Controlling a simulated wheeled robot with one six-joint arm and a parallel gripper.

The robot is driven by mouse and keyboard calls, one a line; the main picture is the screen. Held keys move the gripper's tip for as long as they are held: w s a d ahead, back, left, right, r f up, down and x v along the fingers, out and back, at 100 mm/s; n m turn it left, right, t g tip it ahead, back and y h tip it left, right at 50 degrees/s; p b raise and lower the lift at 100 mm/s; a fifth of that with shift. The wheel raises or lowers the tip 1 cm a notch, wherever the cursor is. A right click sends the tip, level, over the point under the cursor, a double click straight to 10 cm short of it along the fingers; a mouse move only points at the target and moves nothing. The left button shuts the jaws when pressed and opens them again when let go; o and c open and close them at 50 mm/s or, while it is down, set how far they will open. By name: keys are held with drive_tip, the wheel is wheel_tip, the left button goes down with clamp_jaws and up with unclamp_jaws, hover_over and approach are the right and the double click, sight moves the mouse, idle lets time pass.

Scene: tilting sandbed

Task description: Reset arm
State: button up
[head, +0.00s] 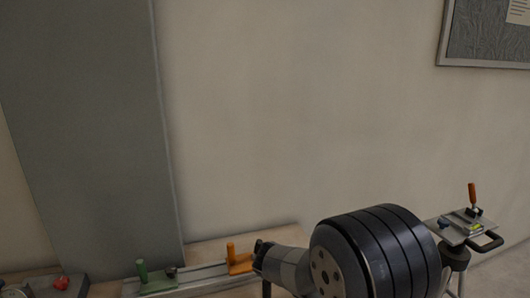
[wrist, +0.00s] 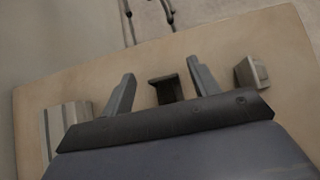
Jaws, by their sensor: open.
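My gripper (wrist: 161,67) is in the wrist view, with its two grey fingers apart and nothing between their tips. Beyond it is a pale wooden surface (wrist: 230,40). A small dark bracket-like piece (wrist: 167,80) shows between the fingers; I cannot tell whether it is part of the gripper. In the head view my arm fills the lower right, with a large black ringed joint in front. The gripper cannot be made out there. No sandbed can be clearly identified in either view.
In the head view a rail holds a green handle (head: 142,271) and an orange handle (head: 230,257). A red knob (head: 62,282) is lower left. A plate (head: 458,229) with an orange grip stands right. A light box (wrist: 251,72) and ribbed block (wrist: 62,125) flank the fingers.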

drive_tip(key=shift+f, duration=0.1)
drive_tip(key=shift+f, duration=0.35)
wheel_tip(320, 180, down, 3)
drive_tip(key=shift+r+b, duration=0.2)
drive_tip(key=shift+b, duration=0.1)
drive_tip(key=p+v, duration=0.1)
drive_tip(key=v, duration=1.1)
drive_tip(key=b+x, duration=0.1)
drive_tip(key=x, duration=1.1)
drive_tip(key=shift+d+f, duration=0.1)
drive_tip(key=shift+f, duration=0.2)
drive_tip(key=w+r+n+t+y+p, duration=0.2)
drive_tip(key=r+n+p, duration=0.3)
drive_tip(key=r, duration=0.3)
drive_tip(key=w+r+n+t+y+p, duration=0.3)
drive_tip(key=r+n+p, duration=0.2)
drive_tip(key=r+p, duration=0.3)
drive_tip(key=shift+r+n+t+y, duration=0.4)
